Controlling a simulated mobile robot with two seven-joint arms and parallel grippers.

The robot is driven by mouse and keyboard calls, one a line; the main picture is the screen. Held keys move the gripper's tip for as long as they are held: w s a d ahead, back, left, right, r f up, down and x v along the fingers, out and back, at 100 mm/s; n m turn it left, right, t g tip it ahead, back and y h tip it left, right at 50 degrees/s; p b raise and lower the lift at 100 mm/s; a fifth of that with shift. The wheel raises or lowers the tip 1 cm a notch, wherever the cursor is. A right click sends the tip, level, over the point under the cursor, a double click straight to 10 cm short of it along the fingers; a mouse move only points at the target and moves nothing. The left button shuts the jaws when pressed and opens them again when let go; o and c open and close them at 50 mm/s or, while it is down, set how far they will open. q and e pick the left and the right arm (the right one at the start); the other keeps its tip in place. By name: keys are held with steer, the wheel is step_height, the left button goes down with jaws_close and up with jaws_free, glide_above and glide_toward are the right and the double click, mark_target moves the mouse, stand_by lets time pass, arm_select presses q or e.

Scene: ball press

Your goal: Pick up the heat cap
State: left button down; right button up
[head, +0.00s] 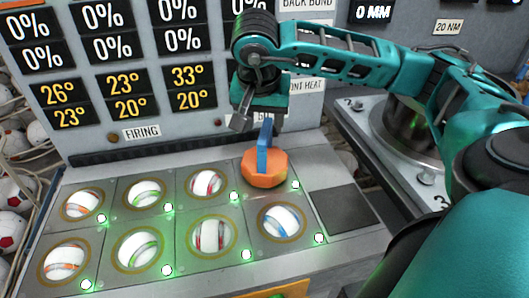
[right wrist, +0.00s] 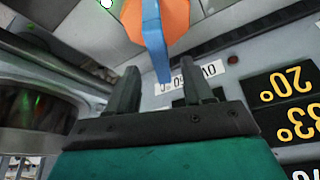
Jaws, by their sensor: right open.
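The heat cap is an orange, many-sided disc (head: 264,168) with an upright blue handle (head: 265,148). It sits at the right end of the back row on the panel, covering what is under it. My right gripper (head: 258,122) is open and just above the cap, with its fingers near the top of the handle. In the right wrist view the orange disc (right wrist: 160,18) is at the top, and the handle (right wrist: 154,40) reaches down to between the open fingers (right wrist: 160,72). No contact is visible. My left gripper is not in view.
Several round sockets with striped balls (head: 211,236) and green lights fill the panel. A dark square plate (head: 343,208) lies right of them. A wall of percent and temperature displays (head: 100,97) stands close behind. Racks of balls (head: 14,140) are at far left.

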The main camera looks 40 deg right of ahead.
mark_target(265, 130)
steer(key=x, duration=0.6)
steer(key=shift+d+f, duration=0.1)
steer(key=shift+f, duration=0.15)
steer(key=shift+c, duration=0.2)
jaws_close()
steer(key=shift+w+r, duration=0.1)
steer(key=shift+r, duration=0.05)
stand_by(0.9)
